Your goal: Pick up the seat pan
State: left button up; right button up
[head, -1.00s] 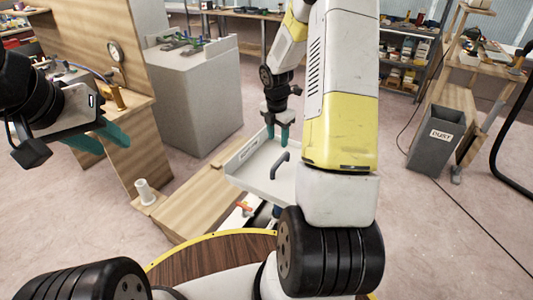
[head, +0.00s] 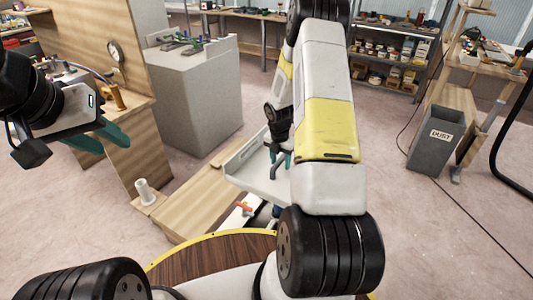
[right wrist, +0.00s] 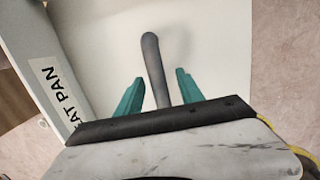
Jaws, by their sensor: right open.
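The seat pan (head: 254,178) is a pale, shallow tray with a raised side wall and a dark grey handle (head: 274,171). In the right wrist view its floor (right wrist: 105,45) fills much of the picture, and a label on its wall ends in "AT PAN". My right gripper (head: 281,160) is over the pan at the handle, partly hidden by my own arm in the head view. In the right wrist view its teal fingers (right wrist: 159,82) are open, one on each side of the handle (right wrist: 152,65), with gaps showing. My left gripper (head: 103,138) appears open and empty at the left.
The pan is by a wooden bench structure (head: 195,200) with a white cylinder (head: 147,192) at its left end. A grey block (head: 195,100) stands behind, and a wooden cabinet at the left. A grey dust bin (head: 436,143) stands right, with clear floor before it.

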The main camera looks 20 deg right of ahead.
jog(key=shift+f, duration=0.2)
dwell(0.6)
grip_shut()
jog(key=shift+w, duration=0.1)
dwell(1.3)
